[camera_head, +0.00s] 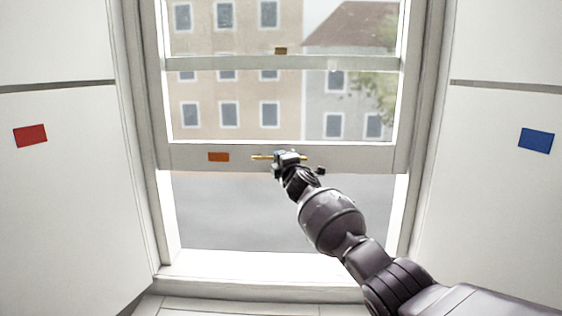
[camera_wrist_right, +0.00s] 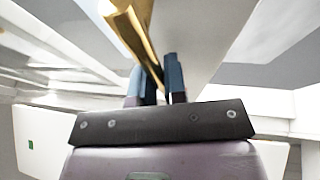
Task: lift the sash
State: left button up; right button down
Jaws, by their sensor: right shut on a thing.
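The white window sash (camera_head: 350,157) is partly raised in its frame, with an open gap between its bottom rail and the sill. A brass handle bar (camera_head: 261,157) runs along the bottom rail. My right gripper (camera_head: 284,157) is at the bar and shut on it. In the right wrist view the brass handle (camera_wrist_right: 136,30) passes between the fingers of the right gripper (camera_wrist_right: 160,80), and the rail lies close behind. The gripper hides the middle of the bar in the head view. My left gripper is not in view.
An orange patch (camera_head: 218,157) marks the bottom rail left of the handle. The white sill (camera_head: 262,264) is clear. Wall panels flank the window, with a red patch (camera_head: 30,135) at left and a blue patch (camera_head: 536,140) at right.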

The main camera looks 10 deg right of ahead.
jog(key=shift+r, duration=0.15)
jog(key=c, duration=1.2)
grip_release()
jog(key=shift+s, duration=0.1)
jog(key=p+v, duration=0.1)
jog(key=v, duration=0.9)
jog(key=shift+s+f, duration=0.25)
jog(key=shift+s, duration=0.05)
